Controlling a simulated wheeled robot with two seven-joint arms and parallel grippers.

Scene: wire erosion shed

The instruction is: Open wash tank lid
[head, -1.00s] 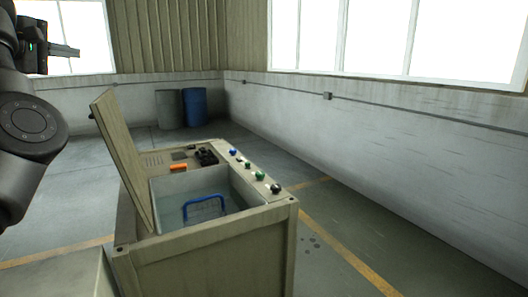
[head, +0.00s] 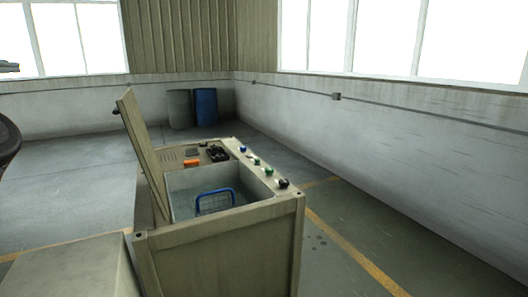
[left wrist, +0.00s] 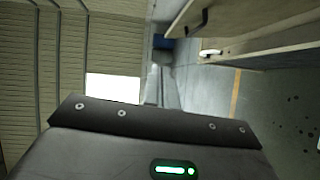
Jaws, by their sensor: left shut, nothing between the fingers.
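The wash tank (head: 225,245) is a beige cabinet with an open basin in its top. Its lid (head: 143,150) is a beige panel standing raised at the basin's left side, leaning slightly left. A blue-handled basket (head: 214,201) sits inside the basin. In the left wrist view, a beige panel with a dark handle (left wrist: 197,24) shows at the upper right. My right gripper is not in view.
A control strip with coloured knobs (head: 256,161) runs along the tank's right side. An orange item (head: 191,163) lies behind the basin. A blue barrel (head: 206,106) and a grey barrel (head: 180,109) stand by the back wall.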

